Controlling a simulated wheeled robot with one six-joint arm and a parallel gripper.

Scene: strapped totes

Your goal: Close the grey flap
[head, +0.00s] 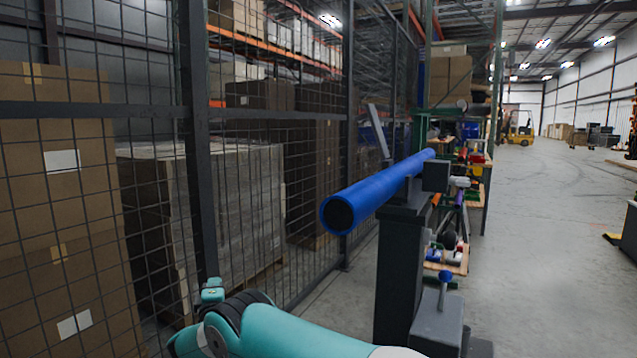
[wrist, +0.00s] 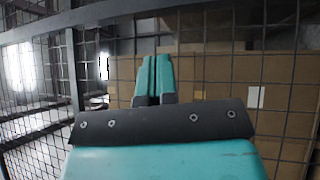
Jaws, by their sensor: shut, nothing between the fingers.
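No grey flap and no strapped tote can be made out in either view. My gripper (wrist: 153,78) shows in the wrist view, its two teal fingers shut together with nothing between them. It points toward a wire mesh fence with brown cartons (wrist: 215,75) behind it. In the head view my teal arm reaches in along the bottom edge, left of centre; the fingertips are not clear there.
A blue pipe (head: 375,192) lies on a dark stand (head: 402,265) to the right of my arm. The mesh fence (head: 198,150) runs along the left, with cartons (head: 60,200) behind it. A cluttered bench (head: 475,185) stands beyond. Open floor (head: 555,240) lies at right.

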